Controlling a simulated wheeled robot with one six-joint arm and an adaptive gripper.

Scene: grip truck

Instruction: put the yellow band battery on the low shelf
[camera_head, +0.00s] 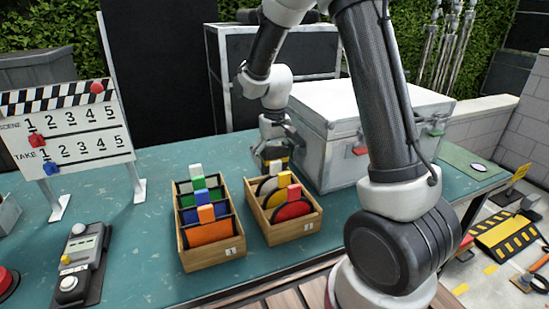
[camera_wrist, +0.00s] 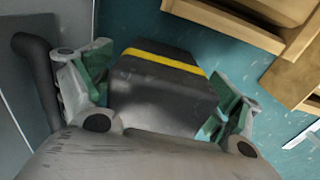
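The yellow band battery (camera_wrist: 160,95) is a dark block with a yellow stripe across its far part. It sits between the two fingers of my gripper (camera_wrist: 160,100), whose green pads lie close along both its sides. In the head view my gripper (camera_head: 274,150) points down behind the right wooden box, near the white case. Only a small dark and yellow bit of the battery (camera_head: 277,163) shows there, and whether it touches the table is hidden. I cannot make out a low shelf for certain in either view.
Two wooden boxes (camera_head: 228,254) with coloured discs and cards stand on the teal table (camera_head: 150,240). A white case (camera_head: 340,170) stands behind. A clapperboard (camera_head: 75,140) and a grey control box (camera_head: 85,250) are left. A yellow-black striped object (camera_head: 508,238) lies lower right.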

